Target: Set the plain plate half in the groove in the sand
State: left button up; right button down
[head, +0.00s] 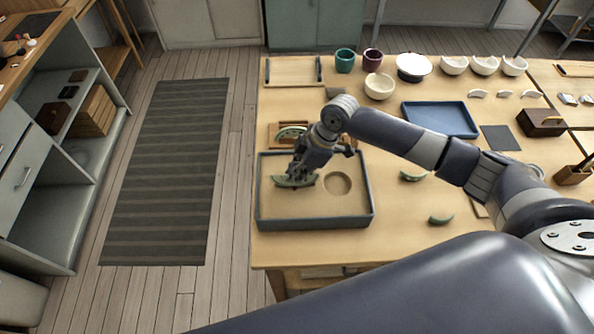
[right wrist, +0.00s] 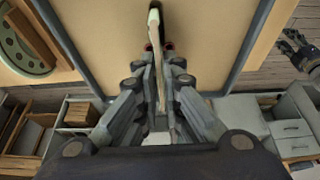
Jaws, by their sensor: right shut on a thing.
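My right gripper (head: 303,168) is shut on a pale green plate half (head: 296,182), held on edge over the left part of the sand tray (head: 315,223). In the right wrist view the plate half (right wrist: 154,40) shows edge-on as a thin strip between the fingers. Its lower edge is at or just above the sand; I cannot tell if it touches. The groove is not clearly visible under it. A round hollow (head: 337,183) is in the sand to the right. A dark gripper, seemingly my left (right wrist: 298,48), shows at the right wrist view's edge.
A green patterned plate half (head: 290,132) lies in a wooden holder behind the tray; it also shows in the right wrist view (right wrist: 22,45). Green pieces (head: 412,176) (head: 440,218) lie to the right. A blue tray (head: 440,118), cups and bowls stand farther back.

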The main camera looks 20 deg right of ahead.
jog(key=shift+f+b, duration=0.3)
jog(key=shift+f, duration=0.5)
dwell(0.8)
jog(key=c, duration=1.2)
grip_release()
jog(key=shift+r+p, duration=2.8)
jog(key=shift+r, duration=0.2)
